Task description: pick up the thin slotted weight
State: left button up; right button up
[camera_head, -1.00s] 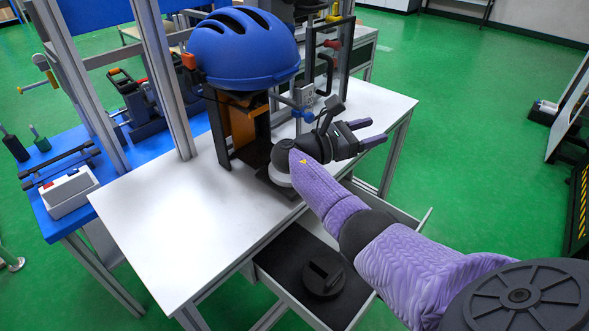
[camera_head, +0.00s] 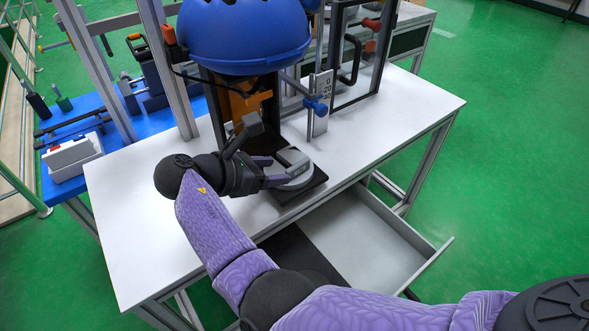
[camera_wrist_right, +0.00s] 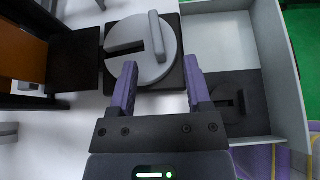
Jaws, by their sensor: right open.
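A light grey slotted weight (camera_wrist_right: 170,35) with a raised bar and a dark slot lies on a black square pad (camera_wrist_right: 173,84) on the table; it also shows in the head view (camera_head: 298,180). My right gripper (camera_wrist_right: 160,64) is open, its purple fingers reaching over the weight's near edge, one on each side of the bar's line. Whether they touch it I cannot tell. A dark slotted weight (camera_wrist_right: 226,103) lies in the black part of the open drawer; my arm hides it in the head view. Which weight is thinner I cannot tell. My left gripper is not in view.
The drop tower frame with a blue helmet (camera_head: 243,38) stands just behind the pad. A scale plate (camera_head: 321,100) and a dark metal frame stand to the right. The open drawer (camera_head: 375,240) juts out below the white table (camera_head: 130,200), whose left part is clear.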

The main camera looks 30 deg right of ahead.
aim_at(289, 169)
jog(key=b+x, duration=0.1)
jog(key=x, duration=0.1)
jog(key=b+x, duration=0.2)
jog(key=x, duration=0.1)
jog(key=shift+w+a+f, duration=0.1)
jog(key=shift+w+f, duration=0.05)
jog(key=shift+f, duration=0.2)
jog(key=shift+d+r, duration=0.2)
jog(key=shift+d, duration=0.05)
grip_shut()
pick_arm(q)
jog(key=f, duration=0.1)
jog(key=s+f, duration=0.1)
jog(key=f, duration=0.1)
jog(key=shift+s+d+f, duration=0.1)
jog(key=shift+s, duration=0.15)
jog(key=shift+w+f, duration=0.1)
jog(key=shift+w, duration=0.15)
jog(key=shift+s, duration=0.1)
